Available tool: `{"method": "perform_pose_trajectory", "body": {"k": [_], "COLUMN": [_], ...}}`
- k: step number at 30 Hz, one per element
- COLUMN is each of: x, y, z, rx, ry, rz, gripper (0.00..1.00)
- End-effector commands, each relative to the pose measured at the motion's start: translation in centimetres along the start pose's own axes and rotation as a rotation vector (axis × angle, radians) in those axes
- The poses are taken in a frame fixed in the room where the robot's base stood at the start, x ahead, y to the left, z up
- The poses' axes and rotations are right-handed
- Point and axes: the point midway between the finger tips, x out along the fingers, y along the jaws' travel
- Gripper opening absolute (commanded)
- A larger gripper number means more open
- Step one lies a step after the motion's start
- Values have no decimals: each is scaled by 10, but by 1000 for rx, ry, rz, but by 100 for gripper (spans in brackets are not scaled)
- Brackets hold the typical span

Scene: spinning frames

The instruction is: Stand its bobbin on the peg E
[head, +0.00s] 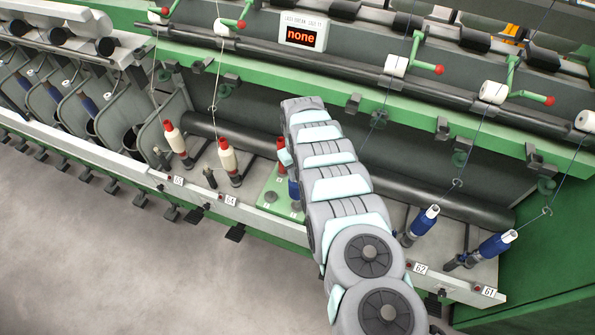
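My arm crosses the middle of the view, and my gripper is hidden behind it, so I cannot see what it holds. A green board (271,203) lies on the machine's ledge just left of the arm and is partly covered by it. A red-topped piece (281,143) and a dark blue piece (293,190) show at the board beside the arm, both partly hidden. I cannot read any peg letter, so I cannot tell which peg is E.
Two red-topped white bobbins (175,138) (228,156) stand left, near labels 65 and 64. Two blue bobbins (421,225) (492,247) lean right, near 62 and 61. A dark roller (450,203) runs behind. A display (301,37) reads "none". Grey floor (110,265) is clear.

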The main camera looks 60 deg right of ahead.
Motion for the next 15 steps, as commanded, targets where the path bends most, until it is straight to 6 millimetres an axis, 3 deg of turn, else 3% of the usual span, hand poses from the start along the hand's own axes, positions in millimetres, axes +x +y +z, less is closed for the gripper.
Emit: {"method": "perform_pose_trajectory", "body": {"k": [15], "x": [33], "y": [0], "z": [-2], "rx": [-1], "ry": [4], "rz": [2], "gripper": [0]}}
